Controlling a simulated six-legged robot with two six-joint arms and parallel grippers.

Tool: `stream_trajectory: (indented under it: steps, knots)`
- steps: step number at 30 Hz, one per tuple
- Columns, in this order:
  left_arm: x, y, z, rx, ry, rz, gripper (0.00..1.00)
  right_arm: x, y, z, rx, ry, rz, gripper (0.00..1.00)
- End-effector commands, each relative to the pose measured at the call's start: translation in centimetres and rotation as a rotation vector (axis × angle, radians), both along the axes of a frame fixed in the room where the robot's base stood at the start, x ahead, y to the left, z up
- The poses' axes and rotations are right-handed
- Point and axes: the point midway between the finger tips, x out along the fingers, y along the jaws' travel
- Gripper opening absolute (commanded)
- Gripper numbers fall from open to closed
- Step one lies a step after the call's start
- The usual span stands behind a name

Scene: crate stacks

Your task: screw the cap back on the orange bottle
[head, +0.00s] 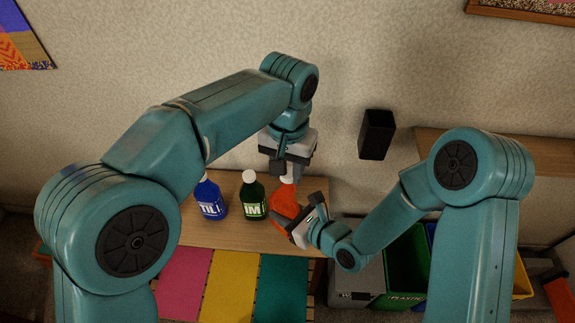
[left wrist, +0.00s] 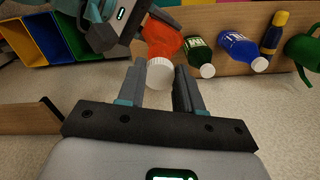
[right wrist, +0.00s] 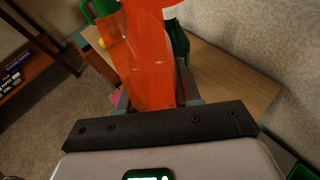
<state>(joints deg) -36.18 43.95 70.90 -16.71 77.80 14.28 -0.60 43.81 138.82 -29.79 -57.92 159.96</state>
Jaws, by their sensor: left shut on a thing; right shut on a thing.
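The orange bottle (head: 283,203) is held up by my right gripper (head: 298,217), which is shut on its body. The bottle also shows between the fingers in the right wrist view (right wrist: 148,60). It is tilted in the head view. A white cap (left wrist: 160,73) sits at the bottle's mouth end in the left wrist view, between the fingers of my left gripper (left wrist: 160,82). My left gripper (head: 287,177) comes from above and is shut on the cap. The cap meets the bottle (left wrist: 162,40); I cannot tell how far it is threaded.
A blue bottle (head: 211,199) and a green bottle (head: 253,200), both white-capped, stand on the wooden shelf (head: 230,236) to the left. A yellow-capped bottle (left wrist: 272,36) shows in the left wrist view. Bins, including a green one (head: 405,272), stand at lower right. A black holder (head: 377,135) is on the wall.

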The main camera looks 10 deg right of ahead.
Motion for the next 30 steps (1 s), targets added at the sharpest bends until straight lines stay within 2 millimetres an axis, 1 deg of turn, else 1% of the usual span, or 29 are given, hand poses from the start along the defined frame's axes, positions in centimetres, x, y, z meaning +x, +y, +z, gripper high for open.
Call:
stream_trajectory:
  steps: [4,20,30]
  knots:
    - [0.0,0.0,-0.8,0.0,0.001,0.001,0.07,0.0,0.0,0.0,0.0,0.0,0.0,0.18]
    - [0.0,0.0,-0.9,0.0,0.0,0.0,0.07,0.0,0.0,0.0,0.0,0.0,0.0,0.18]
    - [0.0,0.0,-1.5,0.0,0.001,0.0,0.07,0.0,0.0,0.0,0.0,0.0,0.0,0.18]
